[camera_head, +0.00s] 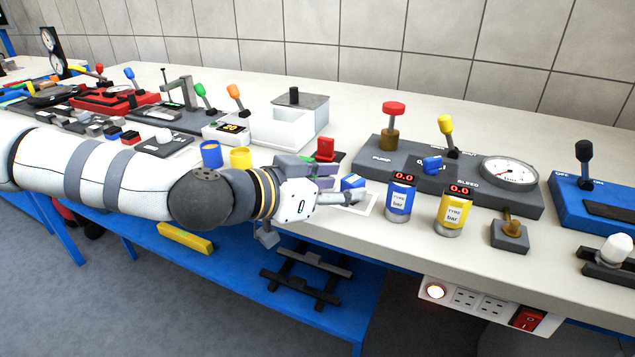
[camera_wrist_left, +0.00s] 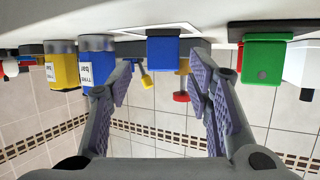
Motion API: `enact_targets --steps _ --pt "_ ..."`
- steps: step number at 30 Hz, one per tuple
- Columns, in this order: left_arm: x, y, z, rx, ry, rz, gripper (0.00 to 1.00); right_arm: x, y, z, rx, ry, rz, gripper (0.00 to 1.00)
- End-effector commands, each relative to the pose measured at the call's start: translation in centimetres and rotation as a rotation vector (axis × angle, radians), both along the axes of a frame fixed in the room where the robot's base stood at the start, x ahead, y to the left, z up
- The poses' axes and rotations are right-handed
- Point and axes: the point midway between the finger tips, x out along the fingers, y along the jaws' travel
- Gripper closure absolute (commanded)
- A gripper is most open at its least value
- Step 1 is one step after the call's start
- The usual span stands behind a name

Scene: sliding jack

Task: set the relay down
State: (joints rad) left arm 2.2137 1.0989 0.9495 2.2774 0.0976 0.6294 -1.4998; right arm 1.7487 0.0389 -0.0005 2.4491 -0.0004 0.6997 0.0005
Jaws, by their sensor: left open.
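A blue block (camera_head: 353,182), which seems to be the relay, stands on a white square (camera_head: 367,205) near the bench's front edge. In the left wrist view, where the bench is at the top, the blue block (camera_wrist_left: 176,50) rests against the white-edged square. My left gripper (camera_head: 335,184) is open. Its fingers (camera_wrist_left: 163,82) are apart with a visible gap between them, and the block shows beyond the fingertips, toward the right finger. I cannot tell whether either pad touches it. The gripper and wrist partly hide this area in the head view. My right gripper is not in view.
A blue canister (camera_head: 399,197) and a yellow canister (camera_head: 453,207) stand right of the square. Behind is a grey pump panel (camera_head: 395,155) with levers and a gauge (camera_head: 510,171). A green block (camera_wrist_left: 265,62) is close beside the gripper.

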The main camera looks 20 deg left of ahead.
Motion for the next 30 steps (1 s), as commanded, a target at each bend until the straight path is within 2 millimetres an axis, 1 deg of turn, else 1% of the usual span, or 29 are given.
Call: enact_targets --steps 1,5,6,8,10,13,20,22,23,25,26,27,29,30 --pt "-1.0 0.5 1.6 -0.003 -0.016 0.001 0.54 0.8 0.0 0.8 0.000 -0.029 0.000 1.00" --pt "-4.1 2.0 3.6 -0.004 -0.030 0.004 0.54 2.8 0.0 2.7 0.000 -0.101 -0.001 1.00" --pt "-5.1 2.6 4.2 -0.004 -0.035 0.005 0.54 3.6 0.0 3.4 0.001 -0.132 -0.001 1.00" --pt "-6.5 3.2 4.8 -0.006 -0.040 0.004 0.54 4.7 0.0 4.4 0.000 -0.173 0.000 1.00" --pt "-7.3 3.9 4.1 -0.004 -0.021 0.007 0.54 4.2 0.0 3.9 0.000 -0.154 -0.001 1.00" --pt "-8.2 4.3 3.9 -0.004 -0.009 0.005 0.54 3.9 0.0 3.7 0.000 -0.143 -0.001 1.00" --pt "-8.9 4.3 3.7 -0.004 0.002 -0.003 0.54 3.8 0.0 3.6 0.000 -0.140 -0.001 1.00" --pt "-9.3 3.6 2.1 -0.006 0.054 -0.012 0.54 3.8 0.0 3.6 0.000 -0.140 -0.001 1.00" --pt "-9.8 3.0 0.7 -0.009 0.102 -0.018 0.54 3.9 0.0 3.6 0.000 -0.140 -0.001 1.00" --pt "-11.7 1.4 -4.1 -0.016 0.273 -0.027 0.54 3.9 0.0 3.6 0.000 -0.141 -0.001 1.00" --pt "-13.1 0.7 -6.7 -0.017 0.367 -0.024 0.54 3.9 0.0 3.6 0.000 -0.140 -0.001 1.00" --pt "-15.4 0.1 -10.4 -0.013 0.502 -0.012 0.54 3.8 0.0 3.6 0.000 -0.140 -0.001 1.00" --pt "-19.5 -0.2 -15.5 0.007 0.699 0.025 0.54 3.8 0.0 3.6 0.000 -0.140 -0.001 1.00" --pt "-22.6 -0.1 -18.5 0.030 0.825 0.061 0.54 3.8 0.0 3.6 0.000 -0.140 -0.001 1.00"
